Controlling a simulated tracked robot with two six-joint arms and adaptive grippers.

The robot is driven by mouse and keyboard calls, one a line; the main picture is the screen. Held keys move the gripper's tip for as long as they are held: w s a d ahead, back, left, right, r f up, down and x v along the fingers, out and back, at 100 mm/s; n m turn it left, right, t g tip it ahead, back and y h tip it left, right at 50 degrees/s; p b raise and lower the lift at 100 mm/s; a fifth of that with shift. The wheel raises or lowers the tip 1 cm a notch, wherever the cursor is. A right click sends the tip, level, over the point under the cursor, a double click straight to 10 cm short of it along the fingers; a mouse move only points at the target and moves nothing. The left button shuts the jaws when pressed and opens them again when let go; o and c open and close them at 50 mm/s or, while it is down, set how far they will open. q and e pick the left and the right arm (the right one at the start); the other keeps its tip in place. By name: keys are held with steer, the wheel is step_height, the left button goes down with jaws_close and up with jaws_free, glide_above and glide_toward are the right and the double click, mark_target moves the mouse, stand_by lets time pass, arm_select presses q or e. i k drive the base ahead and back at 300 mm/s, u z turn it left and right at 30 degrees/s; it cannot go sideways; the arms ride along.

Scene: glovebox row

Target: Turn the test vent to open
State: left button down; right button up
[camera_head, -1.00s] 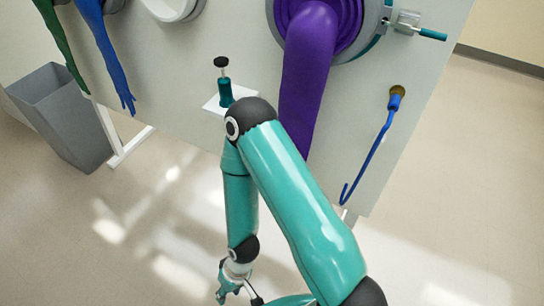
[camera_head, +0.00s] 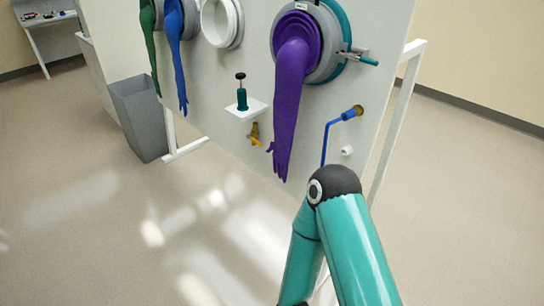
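The light grey panel (camera_head: 225,125) of the glovebox row stands ahead. A small brass-yellow valve (camera_head: 254,134) with a yellow lever sits on it below the white shelf; I cannot tell for sure that it is the test vent, nor its setting. A purple glove (camera_head: 289,105) hangs just right of it from a grey ring port, with a teal-handled latch (camera_head: 368,61) at the ring's right. My teal arm rises from the lower right; its gripper is out of view below. My other gripper is also out of view.
A teal pump-like device (camera_head: 242,96) stands on the white shelf (camera_head: 246,111). A grey bin (camera_head: 140,118) stands at left. The floor in front is clear.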

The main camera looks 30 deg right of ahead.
mark_target(247, 136)
steer(key=z, duration=0.25)
steer(key=k, duration=0.25)
steer(key=z, duration=0.55)
steer(key=i, duration=0.65)
steer(key=z, duration=0.05)
